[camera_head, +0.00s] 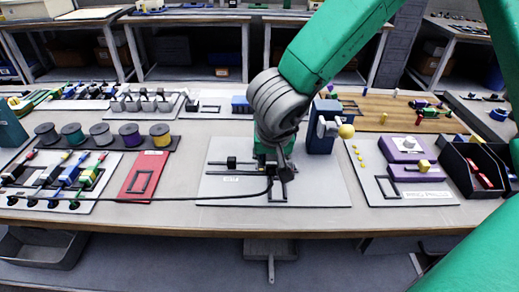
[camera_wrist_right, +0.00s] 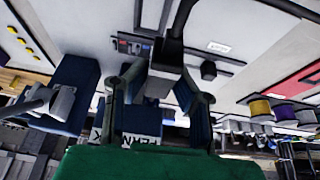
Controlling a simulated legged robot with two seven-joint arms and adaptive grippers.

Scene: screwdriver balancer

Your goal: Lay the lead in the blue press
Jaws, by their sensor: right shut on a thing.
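The blue press (camera_head: 321,128) stands at the right back of the white centre mat, with a grey lever and a yellow ball knob (camera_head: 346,131). My right gripper (camera_head: 281,174) is low over the mat, left of and in front of the press. It is shut on the end of the black lead (camera_head: 150,199), which trails left across the table. In the wrist view the lead (camera_wrist_right: 183,18) runs up from a dark block (camera_wrist_right: 168,56) between the fingers (camera_wrist_right: 158,85). The press (camera_wrist_right: 72,90) stands apart at the left there. My left gripper is out of view.
A small black fixture (camera_head: 232,163) stands on the centre mat (camera_head: 325,185). A red panel (camera_head: 145,175) and several spools (camera_head: 102,134) are at left. Purple blocks (camera_head: 405,150) and a black bin (camera_head: 478,165) are at right.

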